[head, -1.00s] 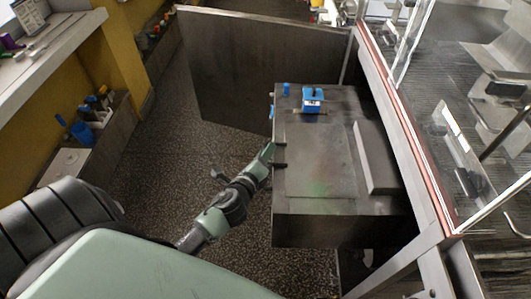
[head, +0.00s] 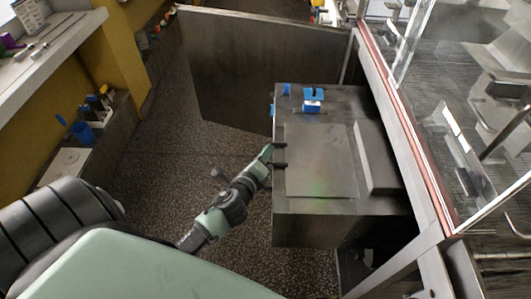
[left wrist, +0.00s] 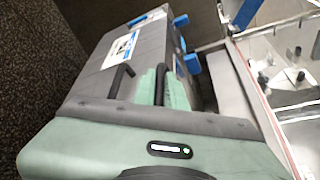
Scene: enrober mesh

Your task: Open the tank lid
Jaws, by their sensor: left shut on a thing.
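The tank lid (head: 320,165) is a flat grey metal plate on top of the steel tank (head: 310,230), and it looks closed or nearly so. My left gripper (head: 273,155) is at the lid's left edge, shut on the lid at that side. The exact part it holds is hidden by the fingers. In the left wrist view, the gripper's dark fingers (left wrist: 142,84) lie against the grey tank, which has a white label (left wrist: 121,47). My right gripper is not in view.
A blue and white block (head: 313,100) sits on the tank top behind the lid. A raised metal block (head: 378,157) stands to the lid's right. A glass-sided machine frame (head: 415,150) borders the right. A dark panel (head: 260,70) stands behind. The speckled floor at left is clear.

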